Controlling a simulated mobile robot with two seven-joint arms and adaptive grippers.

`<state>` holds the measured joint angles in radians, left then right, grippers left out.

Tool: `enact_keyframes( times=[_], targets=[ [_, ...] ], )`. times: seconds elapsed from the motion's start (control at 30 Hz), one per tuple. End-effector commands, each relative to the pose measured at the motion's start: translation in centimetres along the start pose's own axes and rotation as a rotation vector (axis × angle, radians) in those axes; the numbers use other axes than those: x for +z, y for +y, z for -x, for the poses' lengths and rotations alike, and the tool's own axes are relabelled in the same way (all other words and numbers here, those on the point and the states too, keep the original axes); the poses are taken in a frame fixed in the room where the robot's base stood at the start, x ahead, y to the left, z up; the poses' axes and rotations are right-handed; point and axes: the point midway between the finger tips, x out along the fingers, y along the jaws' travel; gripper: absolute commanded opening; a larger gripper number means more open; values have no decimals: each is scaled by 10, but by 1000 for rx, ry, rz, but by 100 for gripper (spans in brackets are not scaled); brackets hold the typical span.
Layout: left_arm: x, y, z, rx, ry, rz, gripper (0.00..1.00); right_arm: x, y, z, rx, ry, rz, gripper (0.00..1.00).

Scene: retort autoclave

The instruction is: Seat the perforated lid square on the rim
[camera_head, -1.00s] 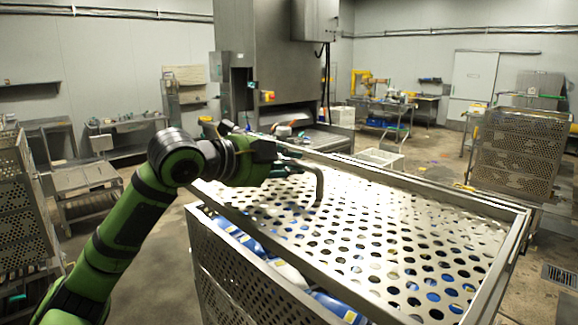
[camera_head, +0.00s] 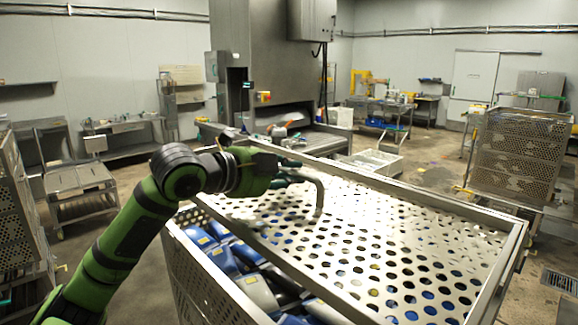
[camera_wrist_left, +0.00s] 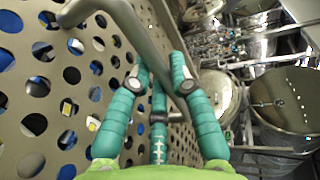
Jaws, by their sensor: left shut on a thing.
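The perforated metal lid (camera_head: 395,235) lies over a large perforated basket (camera_head: 200,276) in the head view. Along the near left side, the lid's edge stands apart from the basket's rim. Blue and grey packs (camera_head: 255,288) show through that gap. My left gripper (camera_head: 290,177) is at the bent rod handle (camera_head: 320,196) on the lid's far left part. In the left wrist view, its teal fingers (camera_wrist_left: 160,85) are closed around the grey handle (camera_wrist_left: 135,35), with the holed plate (camera_wrist_left: 45,110) at left. My right gripper is not in view. Contact along the lid's far edge cannot be told.
A tall steel machine (camera_head: 265,65) stands behind the basket. A perforated cage (camera_head: 520,150) stands at right and another (camera_head: 18,210) at the left edge. A low steel cart (camera_head: 80,185) is at left. Floor is clear between cart and basket.

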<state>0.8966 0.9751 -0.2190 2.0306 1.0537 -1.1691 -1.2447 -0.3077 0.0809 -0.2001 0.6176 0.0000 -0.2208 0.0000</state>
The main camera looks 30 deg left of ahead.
Motion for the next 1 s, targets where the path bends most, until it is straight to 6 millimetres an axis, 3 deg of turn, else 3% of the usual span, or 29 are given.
enact_keyframes(
  times=[0.53, 1.0],
  targets=[
    [0, 31, -8, -15, 0, -3, 0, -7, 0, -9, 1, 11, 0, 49],
    [0, 62, -16, -16, -1, -3, 0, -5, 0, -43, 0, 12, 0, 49]
  ],
)
